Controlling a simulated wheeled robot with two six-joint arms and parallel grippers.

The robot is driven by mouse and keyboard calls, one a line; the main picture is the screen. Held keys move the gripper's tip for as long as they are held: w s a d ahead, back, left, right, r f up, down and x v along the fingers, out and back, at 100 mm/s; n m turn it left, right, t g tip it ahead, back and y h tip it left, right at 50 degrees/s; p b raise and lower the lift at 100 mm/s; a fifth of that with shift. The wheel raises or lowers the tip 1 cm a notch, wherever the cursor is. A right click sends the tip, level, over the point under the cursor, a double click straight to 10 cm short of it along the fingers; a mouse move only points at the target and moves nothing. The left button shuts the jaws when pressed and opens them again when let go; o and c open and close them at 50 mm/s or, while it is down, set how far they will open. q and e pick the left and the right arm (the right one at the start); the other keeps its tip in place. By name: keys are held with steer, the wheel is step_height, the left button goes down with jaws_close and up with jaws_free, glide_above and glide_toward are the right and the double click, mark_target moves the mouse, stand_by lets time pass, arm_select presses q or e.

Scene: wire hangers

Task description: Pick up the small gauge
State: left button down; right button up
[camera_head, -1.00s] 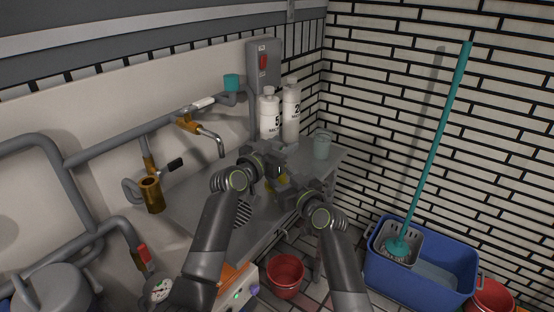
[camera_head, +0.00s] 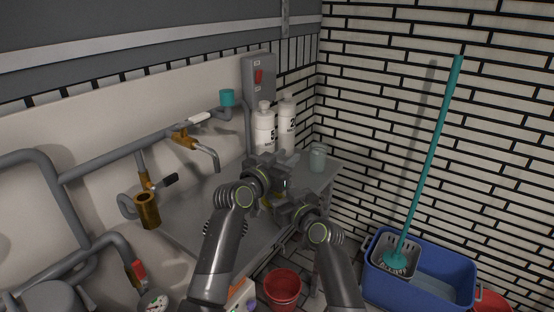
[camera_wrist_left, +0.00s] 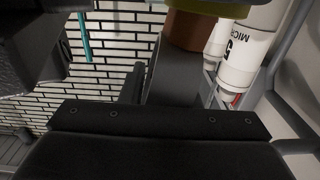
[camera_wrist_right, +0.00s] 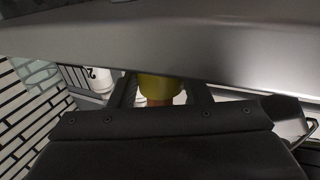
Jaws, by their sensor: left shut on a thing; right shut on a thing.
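A small round gauge with a white dial (camera_head: 154,303) shows at the bottom left of the head view, cut by the frame edge, beside a red-handled valve. My left gripper (camera_head: 282,184) and my right gripper (camera_head: 283,208) are close together above the grey counter, far to the right of that gauge. Both are shut on a yellow and brown thing (camera_head: 270,202), mostly hidden by the grippers. Its brown part with an olive rim shows in the left wrist view (camera_wrist_left: 188,30), and its yellow part between the fingers in the right wrist view (camera_wrist_right: 160,86). I cannot tell what it is.
White bottles (camera_head: 265,132) and a pale green jar (camera_head: 318,158) stand at the back of the grey counter (camera_head: 190,205). A tap (camera_head: 203,150) and pipes line the left wall. A red bucket (camera_head: 283,287) and a blue mop bucket (camera_head: 440,285) stand on the floor at the right.

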arm_select(q)
step_height(320, 180, up, 14)
steer(key=d, duration=0.1)
steer(key=shift+s+d+f, duration=0.15)
steer(key=shift+s+f, duration=0.05)
steer(key=shift+s, duration=0.15)
arm_select(e)
steer(key=o, duration=1)
